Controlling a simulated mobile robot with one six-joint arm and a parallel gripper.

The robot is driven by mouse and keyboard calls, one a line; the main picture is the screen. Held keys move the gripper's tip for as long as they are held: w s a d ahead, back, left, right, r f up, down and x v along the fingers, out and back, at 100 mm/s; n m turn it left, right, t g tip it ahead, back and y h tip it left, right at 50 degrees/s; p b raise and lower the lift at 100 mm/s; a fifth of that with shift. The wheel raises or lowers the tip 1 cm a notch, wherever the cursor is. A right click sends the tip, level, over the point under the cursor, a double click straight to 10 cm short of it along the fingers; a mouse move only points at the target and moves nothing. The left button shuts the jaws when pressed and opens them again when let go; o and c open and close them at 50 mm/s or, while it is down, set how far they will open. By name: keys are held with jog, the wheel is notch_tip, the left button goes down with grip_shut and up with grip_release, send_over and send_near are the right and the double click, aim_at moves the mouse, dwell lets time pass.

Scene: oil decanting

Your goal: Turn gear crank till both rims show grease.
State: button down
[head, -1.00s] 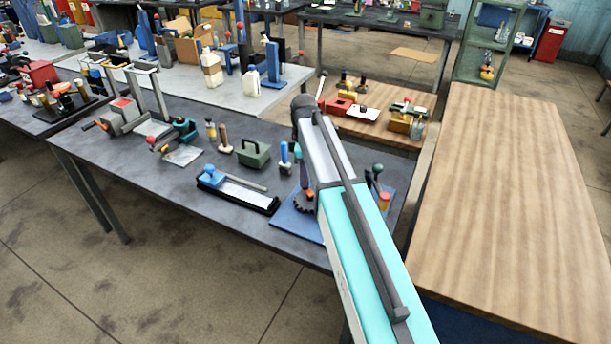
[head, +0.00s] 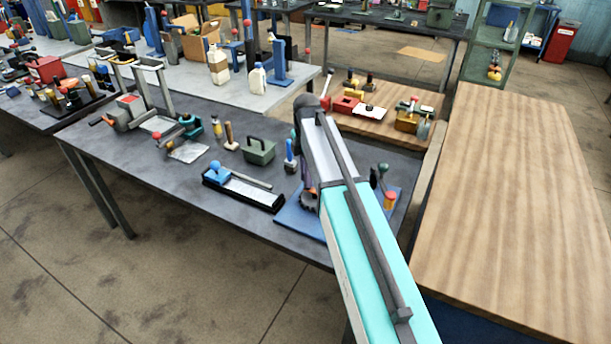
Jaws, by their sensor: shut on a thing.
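A gear stand on a blue base plate (head: 290,222) is near the right end of the dark grey bench. The toothed edge of a dark gear (head: 309,203) shows just left of my arm. A dark green ball knob (head: 383,169) on a dark lever and a small red-and-yellow pot (head: 389,200) show on the arm's right. My teal and grey arm covers the middle of the stand, and my gripper is hidden behind it. What it holds, the crank grip and any grease on the rims cannot be seen.
On the bench to the left are a black tray with a white sheet (head: 242,190), a green box with a handle (head: 259,151), a blue-handled brush (head: 290,155) and several tools. A wooden tabletop (head: 510,200) to the right is bare. A low wooden bench behind holds several small devices.

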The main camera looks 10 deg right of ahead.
jog(key=shift+w+r, duration=0.1)
jog(key=shift+w, duration=0.05)
jog(key=c, duration=1.6)
grip_release()
jog(key=shift+r+b, duration=1.8)
jog(key=shift+r, duration=5.05)
